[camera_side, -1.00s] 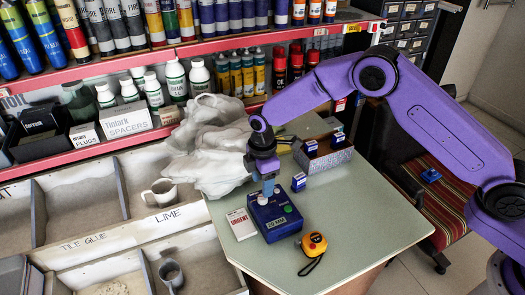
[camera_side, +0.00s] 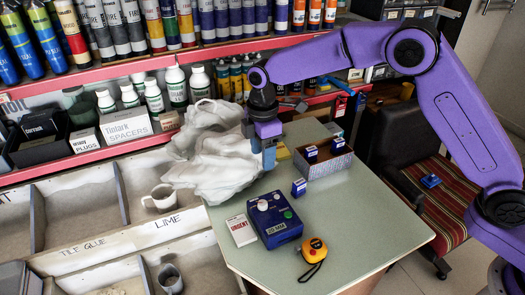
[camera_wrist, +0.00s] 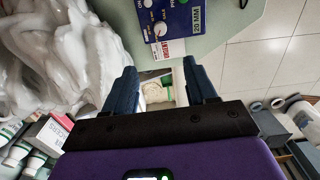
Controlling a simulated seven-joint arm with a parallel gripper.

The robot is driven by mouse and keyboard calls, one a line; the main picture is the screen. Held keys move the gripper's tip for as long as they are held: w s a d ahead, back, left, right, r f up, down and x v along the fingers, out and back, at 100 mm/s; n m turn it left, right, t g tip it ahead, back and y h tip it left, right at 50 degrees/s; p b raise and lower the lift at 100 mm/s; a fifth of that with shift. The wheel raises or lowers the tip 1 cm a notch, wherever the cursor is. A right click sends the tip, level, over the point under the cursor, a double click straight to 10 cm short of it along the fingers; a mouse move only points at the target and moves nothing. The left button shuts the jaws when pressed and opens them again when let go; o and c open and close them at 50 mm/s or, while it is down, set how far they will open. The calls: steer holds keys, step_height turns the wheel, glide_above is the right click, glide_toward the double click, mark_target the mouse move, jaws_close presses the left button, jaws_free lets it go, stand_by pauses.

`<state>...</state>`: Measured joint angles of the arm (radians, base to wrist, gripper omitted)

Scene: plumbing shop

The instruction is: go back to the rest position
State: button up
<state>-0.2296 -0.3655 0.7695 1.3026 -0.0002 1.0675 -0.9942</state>
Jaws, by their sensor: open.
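My gripper (camera_side: 269,158) hangs above the green table (camera_side: 365,225), over its back left part beside the white crumpled plastic. In the wrist view my gripper (camera_wrist: 161,82) has its two fingers spread apart with nothing between them. The blue box with knobs (camera_side: 274,219) stands on the table below and in front of the gripper. It shows partly at the top of the wrist view (camera_wrist: 185,18). The URGENT card (camera_side: 241,229) lies to the left of the blue box.
White plastic (camera_side: 215,155) bulges close to my gripper's left. An open carton (camera_side: 325,160) with small blue boxes and one small blue box (camera_side: 299,187) stand right of it. A tape measure (camera_side: 314,249) lies in front. Shelves of bottles (camera_side: 176,85) rise behind.

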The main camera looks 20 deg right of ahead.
stand_by(0.3)
steer(key=s+d+r+m, duration=0.1)
steer(key=s+d+r, duration=0.3)
steer(key=s, duration=0.4)
steer(key=s+d+r+m, duration=0.2)
steer(key=s+d+r, duration=0.15)
steer(key=s, duration=0.55)
steer(key=s+d+f+m, duration=0.1)
steer(key=s+d+m, duration=0.1)
steer(key=s+d, duration=1.4)
steer(key=s, duration=0.2)
steer(key=shift+s+d+m, duration=0.3)
steer(key=shift+s, duration=0.05)
steer(key=shift+c, duration=0.3)
